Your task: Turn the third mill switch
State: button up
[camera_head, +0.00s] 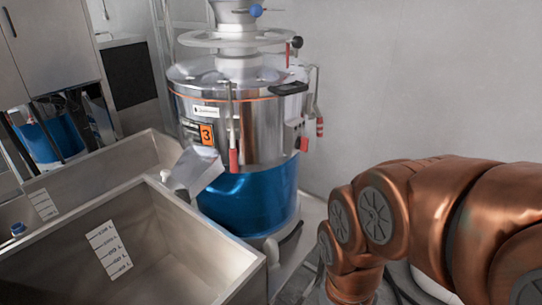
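The third mill (270,128) stands at the upper middle, a steel drum with a blue lower body (250,200) and an orange label (206,134) reading 3. Red-ended levers hang on its side: one at the front (233,158), one at the right (304,143) and one farther right (319,127). A black knob (296,42) and a blue knob (256,10) are near its top. I cannot tell which part is the switch. My copper arm comes in from the right and bends down at the lower middle, apart from the mill. My gripper is out of view below the frame.
A steel bin (200,262) with a printed scale fills the lower left, under the mill's metal chute (193,173). Another blue-bodied machine (52,138) stands at the far left. A grey wall (420,80) is behind; the space right of the mill, above my arm, is clear.

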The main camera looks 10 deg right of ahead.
aim_at(301, 143)
jog(key=z, duration=2.65)
jog(key=i, duration=0.45)
jog(key=u, duration=3.5)
